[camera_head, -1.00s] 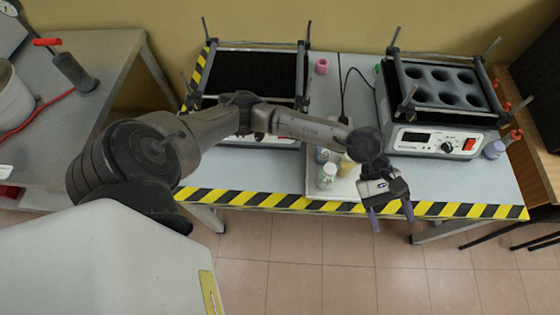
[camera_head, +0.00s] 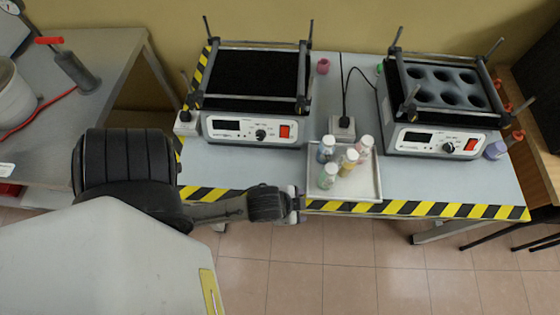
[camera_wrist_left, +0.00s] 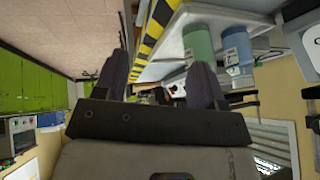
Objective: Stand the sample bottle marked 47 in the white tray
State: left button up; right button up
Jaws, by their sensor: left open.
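The white tray (camera_head: 372,193) lies at the front middle of the table and holds several white-capped bottles standing upright. They are a blue one (camera_head: 326,151), a yellow one (camera_head: 348,164), a pinkish one (camera_head: 363,147) and a green one (camera_head: 328,177). A purple bottle (camera_head: 494,151) stands right of the right-hand machine. I cannot read 47 on any bottle. My left gripper (camera_head: 296,203) is at the table's front edge, just left of the tray. In the left wrist view its fingers (camera_wrist_left: 160,64) are open and empty, with the green and blue bottles beyond. My right gripper is not in view.
Two machines stand behind the tray: a flat black-topped one (camera_head: 250,128) on the left, one with round wells (camera_head: 430,140) on the right. A small pink object (camera_head: 323,66) and a cable lie between them.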

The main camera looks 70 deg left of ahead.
pick_arm(q)
jog(key=s+f+n+g, duration=0.1)
jog(key=s+g, duration=0.2)
jog(key=s, duration=0.3)
jog(key=shift+d+f+n+h, duration=0.3)
jog(key=shift+f+n+h, duration=0.1)
notch_tip(320, 180, up, 36)
jog(key=p, duration=3.6)
